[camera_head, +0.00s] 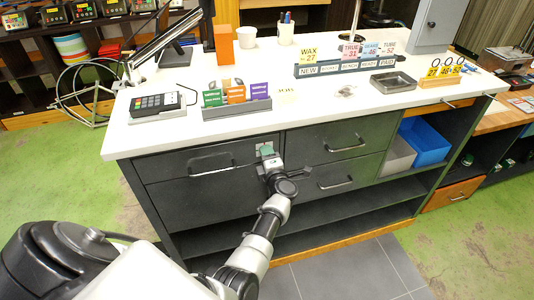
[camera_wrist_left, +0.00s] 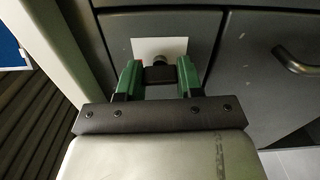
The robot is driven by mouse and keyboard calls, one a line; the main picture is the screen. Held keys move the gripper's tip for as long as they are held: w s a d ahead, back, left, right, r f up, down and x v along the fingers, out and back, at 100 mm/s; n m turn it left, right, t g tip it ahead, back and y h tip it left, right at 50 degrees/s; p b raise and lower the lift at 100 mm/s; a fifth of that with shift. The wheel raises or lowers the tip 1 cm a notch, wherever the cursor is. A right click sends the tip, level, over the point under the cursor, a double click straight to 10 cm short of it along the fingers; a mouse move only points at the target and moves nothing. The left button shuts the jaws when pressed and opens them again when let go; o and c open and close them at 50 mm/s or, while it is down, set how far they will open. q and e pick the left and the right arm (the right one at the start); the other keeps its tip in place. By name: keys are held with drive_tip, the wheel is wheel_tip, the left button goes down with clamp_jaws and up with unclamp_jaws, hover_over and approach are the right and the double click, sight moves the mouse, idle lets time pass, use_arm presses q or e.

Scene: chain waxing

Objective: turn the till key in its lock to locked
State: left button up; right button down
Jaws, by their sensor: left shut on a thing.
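The till key (camera_wrist_left: 158,74) shows in the left wrist view as a dark head in front of a round metal lock (camera_wrist_left: 158,59). The lock sits on a pale plate (camera_wrist_left: 175,46) on the dark counter front. My left gripper (camera_wrist_left: 158,78), with green fingers, is shut on the key head, one finger on each side. In the head view, my left gripper (camera_head: 268,156) reaches the counter front between the left drawer and the right drawers, and hides the key there. The key's exact turn angle cannot be told. My right gripper is not in view.
The white counter top (camera_head: 300,115) overhangs just above my gripper. Drawer handles (camera_head: 212,168) stick out on the left and right (camera_head: 346,146). A card terminal (camera_head: 157,104) and a card rack (camera_head: 236,106) stand on top. Open shelves lie below; the floor in front is clear.

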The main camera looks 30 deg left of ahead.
use_arm(q)
drive_tip(key=shift+f+m, duration=0.1)
drive_tip(key=shift+m, duration=0.5)
drive_tip(key=o, duration=0.9)
drive_tip(key=shift+o, duration=0.2)
drive_tip(key=shift+d, duration=0.1)
